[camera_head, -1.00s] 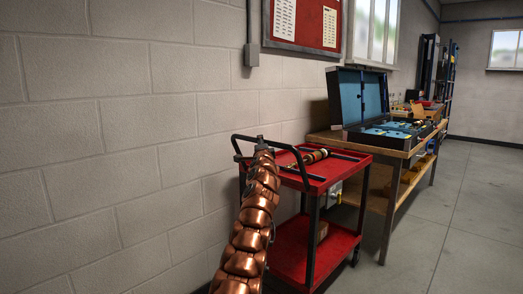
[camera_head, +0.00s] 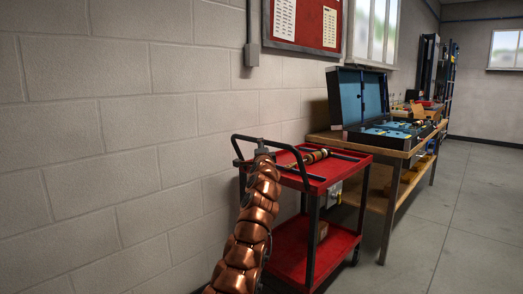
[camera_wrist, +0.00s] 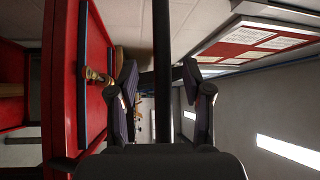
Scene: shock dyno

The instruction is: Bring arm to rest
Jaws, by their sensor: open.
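My copper, segmented arm reaches up to the near end of the red cart (camera_head: 330,170) in the head view. My gripper (camera_head: 262,146) is at the black push handle (camera_head: 243,138), small and partly hidden by the arm. In the wrist view my gripper (camera_wrist: 160,72) has its two dark fingers spread apart, with no object clearly held. A dark bar (camera_wrist: 161,40) runs up the middle of that view; I cannot tell whether it touches the fingers. A brass-coloured shock-like part (camera_head: 316,156) lies on the cart's top shelf, and it also shows left of the fingers in the wrist view (camera_wrist: 96,76).
A wooden bench (camera_head: 400,152) beyond the cart bears an open black case with blue lining (camera_head: 362,98). A block wall (camera_head: 120,140) runs close along the left. A red notice board (camera_head: 302,22) hangs above. The floor (camera_head: 450,220) at the right is clear.

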